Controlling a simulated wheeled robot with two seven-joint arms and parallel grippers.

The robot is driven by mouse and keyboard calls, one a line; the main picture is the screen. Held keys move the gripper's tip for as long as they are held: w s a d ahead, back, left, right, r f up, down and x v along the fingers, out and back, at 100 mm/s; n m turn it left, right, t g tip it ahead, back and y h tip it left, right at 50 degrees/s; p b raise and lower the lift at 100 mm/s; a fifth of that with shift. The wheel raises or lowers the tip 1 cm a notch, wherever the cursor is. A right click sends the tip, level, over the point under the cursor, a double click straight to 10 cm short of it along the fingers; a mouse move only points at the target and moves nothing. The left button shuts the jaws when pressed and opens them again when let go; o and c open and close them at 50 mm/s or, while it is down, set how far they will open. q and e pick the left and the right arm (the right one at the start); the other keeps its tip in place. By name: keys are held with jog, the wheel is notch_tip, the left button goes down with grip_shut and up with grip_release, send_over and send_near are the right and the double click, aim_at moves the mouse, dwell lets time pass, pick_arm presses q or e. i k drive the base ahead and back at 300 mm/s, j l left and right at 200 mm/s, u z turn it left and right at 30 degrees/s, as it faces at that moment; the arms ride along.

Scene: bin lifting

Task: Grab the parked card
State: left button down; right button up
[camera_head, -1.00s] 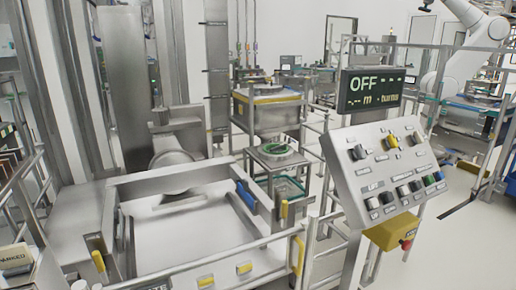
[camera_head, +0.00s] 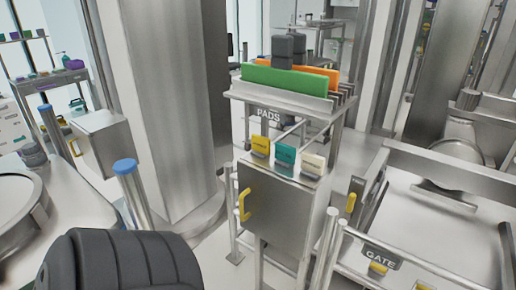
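No label reading "parked" is legible in the head view now, so I cannot tell which card is the parked one. Three small card-like pieces stand in a row on the sloped top of a metal cabinet (camera_head: 285,212): a yellow one (camera_head: 260,146), a green one (camera_head: 284,154) and a white one (camera_head: 313,164). Their print is too small to read. Neither of my grippers can be made out. A dark ribbed rounded shape fills the bottom left, and I cannot tell what it is.
A rack marked PADS (camera_head: 268,114) holds green (camera_head: 285,82) and orange (camera_head: 328,78) boards behind the cabinet. A thick metal column (camera_head: 165,100) stands left of it. A railed frame marked GATE (camera_head: 382,256) is at right. A blue-capped post (camera_head: 125,168) stands at left.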

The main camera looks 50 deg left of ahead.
aim_at(312, 166)
jog(key=u, duration=1.25)
jog(key=l, duration=0.3)
jog(key=k, duration=0.05)
